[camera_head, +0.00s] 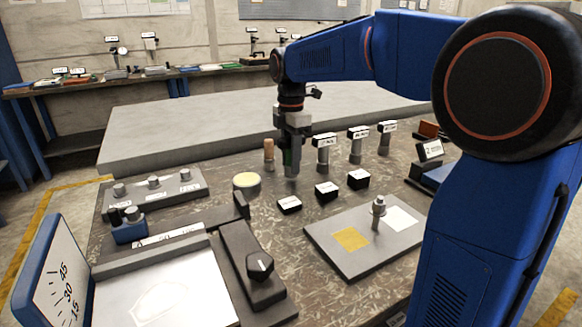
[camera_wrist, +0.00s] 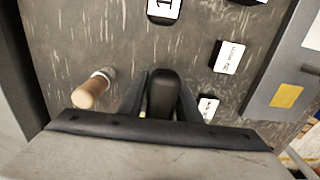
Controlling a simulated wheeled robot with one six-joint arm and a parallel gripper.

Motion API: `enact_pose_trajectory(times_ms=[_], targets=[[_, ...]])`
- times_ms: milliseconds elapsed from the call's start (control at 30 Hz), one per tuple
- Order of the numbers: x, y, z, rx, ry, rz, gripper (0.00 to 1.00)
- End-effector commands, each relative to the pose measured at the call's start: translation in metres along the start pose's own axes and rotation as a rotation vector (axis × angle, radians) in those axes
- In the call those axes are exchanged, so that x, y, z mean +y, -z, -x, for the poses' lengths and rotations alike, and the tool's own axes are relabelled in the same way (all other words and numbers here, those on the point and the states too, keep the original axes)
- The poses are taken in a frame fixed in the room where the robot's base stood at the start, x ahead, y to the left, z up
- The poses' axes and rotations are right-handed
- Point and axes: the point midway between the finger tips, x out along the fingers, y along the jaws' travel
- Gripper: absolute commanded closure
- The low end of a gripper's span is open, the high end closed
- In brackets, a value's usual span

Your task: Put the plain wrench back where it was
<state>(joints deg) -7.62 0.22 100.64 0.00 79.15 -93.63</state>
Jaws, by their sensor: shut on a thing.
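My gripper (camera_head: 291,165) points down over the middle of the workbench. In the wrist view its fingers are shut on a dark, round-topped handle (camera_wrist: 163,92), apparently the plain wrench. The lower end of what is held is mostly hidden, so I cannot tell whether it touches the bench. A wooden-handled tool (camera_head: 269,152) stands upright just left of the gripper; it also shows in the wrist view (camera_wrist: 90,92). Several grey posts with white labels, such as the nearest one (camera_head: 323,152), stand to the right of the gripper.
Small black labelled blocks (camera_head: 326,191) sit in front of the gripper. A grey plate (camera_head: 330,238) with yellow and white patches bears an upright metal piece (camera_head: 377,212). A dark knob unit (camera_head: 258,272) is nearer the front.

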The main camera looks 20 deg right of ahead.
Motion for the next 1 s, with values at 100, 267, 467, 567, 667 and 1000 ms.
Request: enact_pose_trajectory(times_ms=[100,267,467,567,667,1000], targets=[[0.000,0.000,-0.016,0.000,0.001,0.000,1.00],[0.000,0.000,-0.021,0.000,-0.002,0.000,1.00],[0.000,0.000,-0.021,0.000,-0.001,0.000,1.00],[0.000,0.000,-0.024,0.000,0.000,0.000,0.67],[0.000,0.000,-0.024,0.000,0.000,0.000,0.50],[0.000,0.000,-0.020,0.000,-0.001,0.000,0.50]])
